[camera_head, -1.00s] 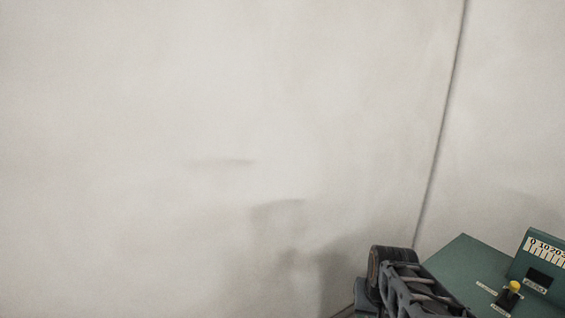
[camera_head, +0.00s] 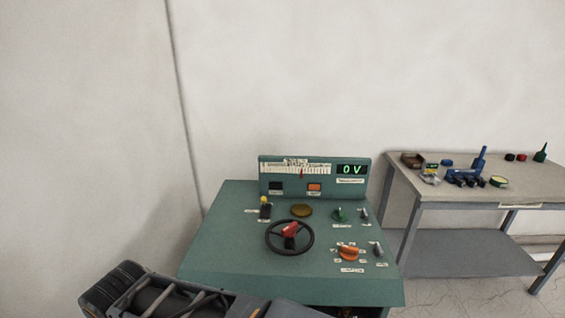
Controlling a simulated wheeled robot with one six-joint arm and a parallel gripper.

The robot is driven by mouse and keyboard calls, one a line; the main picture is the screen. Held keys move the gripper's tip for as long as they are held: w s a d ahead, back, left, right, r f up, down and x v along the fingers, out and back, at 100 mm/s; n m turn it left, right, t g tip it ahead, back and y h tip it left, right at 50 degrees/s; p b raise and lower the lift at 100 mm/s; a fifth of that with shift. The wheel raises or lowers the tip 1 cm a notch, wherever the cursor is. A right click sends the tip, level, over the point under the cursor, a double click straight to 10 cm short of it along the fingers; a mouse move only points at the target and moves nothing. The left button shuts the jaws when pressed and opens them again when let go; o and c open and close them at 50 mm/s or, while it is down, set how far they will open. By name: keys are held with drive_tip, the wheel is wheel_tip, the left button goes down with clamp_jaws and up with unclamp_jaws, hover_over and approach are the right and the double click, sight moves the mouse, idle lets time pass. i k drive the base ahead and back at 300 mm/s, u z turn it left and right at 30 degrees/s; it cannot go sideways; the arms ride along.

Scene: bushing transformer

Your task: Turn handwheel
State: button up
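The handwheel (camera_head: 311,242) is a black ring with a red part at its middle. It lies on the sloped top of a green control console (camera_head: 215,262), near the console's centre. Part of my arm shows at the bottom left, in front of the console's near left edge and apart from the handwheel. My gripper's fingertips are not in view.
The console's back panel carries a scale and a green display (camera_head: 351,169) reading 0 V. A yellow-tipped switch (camera_head: 265,207), a green knob (camera_head: 340,214) and an orange knob (camera_head: 347,250) surround the handwheel. A workbench (camera_head: 418,189) with tools stands at right.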

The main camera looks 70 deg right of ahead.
sight(288, 232)
drive_tip(key=z, duration=2.3)
